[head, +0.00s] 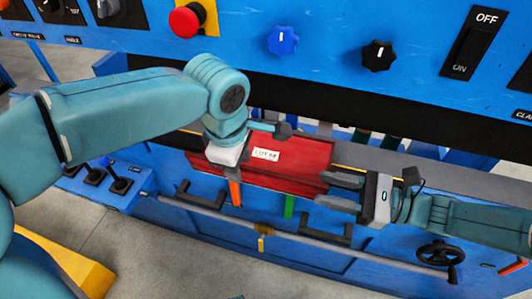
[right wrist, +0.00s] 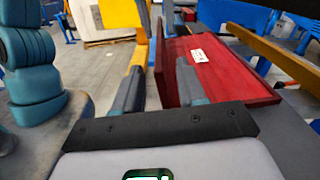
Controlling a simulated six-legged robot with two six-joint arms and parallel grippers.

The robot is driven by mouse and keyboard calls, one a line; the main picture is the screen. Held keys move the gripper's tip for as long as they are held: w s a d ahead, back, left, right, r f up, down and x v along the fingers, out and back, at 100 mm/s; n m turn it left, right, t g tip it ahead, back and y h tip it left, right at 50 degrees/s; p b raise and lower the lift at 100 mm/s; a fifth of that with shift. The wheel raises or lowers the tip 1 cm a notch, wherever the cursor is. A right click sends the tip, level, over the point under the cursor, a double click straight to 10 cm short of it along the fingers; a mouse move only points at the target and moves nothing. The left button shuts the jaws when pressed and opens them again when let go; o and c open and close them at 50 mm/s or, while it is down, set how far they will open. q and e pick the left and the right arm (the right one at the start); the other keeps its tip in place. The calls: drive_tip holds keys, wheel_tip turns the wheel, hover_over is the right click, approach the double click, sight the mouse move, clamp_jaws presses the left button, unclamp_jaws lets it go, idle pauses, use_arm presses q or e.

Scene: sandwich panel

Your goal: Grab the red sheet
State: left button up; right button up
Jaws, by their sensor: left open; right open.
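The red sheet (head: 300,158), with a white "LOT" label, lies along the machine's front below the black band in the head view. It also shows in the right wrist view (right wrist: 225,75), with a red upright edge on its left. My right gripper (head: 322,189) is open at the sheet's right end. In the right wrist view its fingers (right wrist: 162,88) stand apart with the red upright edge between them; I cannot tell whether they touch it. My left gripper (head: 262,135) is open over the sheet's left part, and its fingers are partly hidden.
A blue control panel with a red button (head: 186,20), a blue knob (head: 283,40) and a black knob (head: 377,55) is above. Black handles (head: 325,233), a rail and a handwheel (head: 440,254) are on the front below.

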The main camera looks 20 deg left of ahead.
sight(317, 184)
use_arm(q)
drive_tip(key=shift+w+f, duration=0.15)
drive_tip(key=shift+f, duration=0.65)
drive_tip(key=shift+w+f, duration=0.1)
drive_tip(key=shift+f, duration=0.65)
use_arm(e)
drive_tip(key=shift+a, duration=1.55)
use_arm(q)
clamp_jaws()
use_arm(e)
clamp_jaws()
